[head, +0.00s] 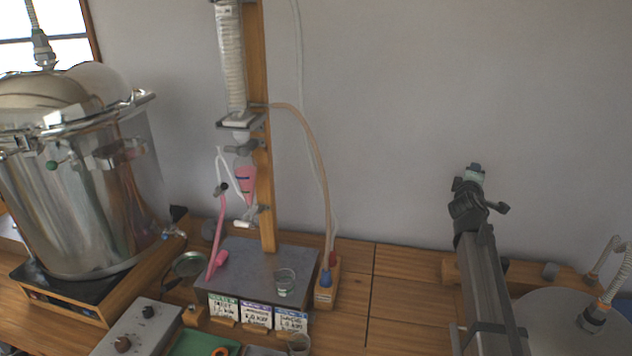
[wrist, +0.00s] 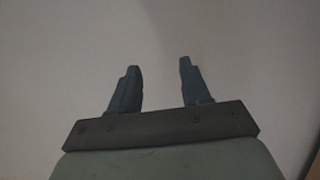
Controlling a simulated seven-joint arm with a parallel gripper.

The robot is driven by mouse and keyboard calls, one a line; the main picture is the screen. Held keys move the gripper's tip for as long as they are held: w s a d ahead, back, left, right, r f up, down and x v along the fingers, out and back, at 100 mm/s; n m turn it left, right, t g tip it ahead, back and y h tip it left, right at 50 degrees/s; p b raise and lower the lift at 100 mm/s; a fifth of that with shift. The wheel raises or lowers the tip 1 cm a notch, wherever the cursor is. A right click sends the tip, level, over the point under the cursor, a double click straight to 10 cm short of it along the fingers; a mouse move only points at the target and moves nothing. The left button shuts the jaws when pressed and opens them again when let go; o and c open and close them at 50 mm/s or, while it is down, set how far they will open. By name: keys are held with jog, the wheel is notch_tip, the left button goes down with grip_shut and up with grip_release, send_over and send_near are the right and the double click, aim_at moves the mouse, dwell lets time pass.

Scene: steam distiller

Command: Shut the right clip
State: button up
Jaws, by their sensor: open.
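The steel still pot (head: 80,205) stands on a hot plate at the left, with its domed lid (head: 40,100) on top. A shiny metal clip (head: 140,98) sticks out at the right side of the lid rim. It looks raised outward, but its exact position is too small to tell. More metal clip parts show at the left of the rim, partly cut off by the picture edge. My gripper (wrist: 158,66) is open and empty in the wrist view, facing a plain wall. My arm is at the right of the head view, far from the pot.
A wooden stand with a glass column (head: 232,60) and pink funnel (head: 245,180) rises between the pot and my arm. A glass beaker (head: 285,283) sits on its grey base. A control box (head: 135,328) lies in front of the pot.

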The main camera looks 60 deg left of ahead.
jog(key=s+a+f+n+g, duration=0.1)
jog(key=s+a+f, duration=0.1)
jog(key=s+a, duration=0.55)
jog(key=s+a+f+n, duration=0.15)
jog(key=s+a, duration=0.25)
jog(key=s, duration=0.6)
jog(key=n+y, duration=0.2)
jog(key=n, duration=0.6)
send_near(221, 189)
jog(key=x, duration=0.8)
jog(key=shift+w+r+t, duration=0.15)
jog(key=shift+r+t, duration=0.15)
jog(key=shift+r, duration=0.3)
jog(key=shift+d, duration=0.1)
grip_shut()
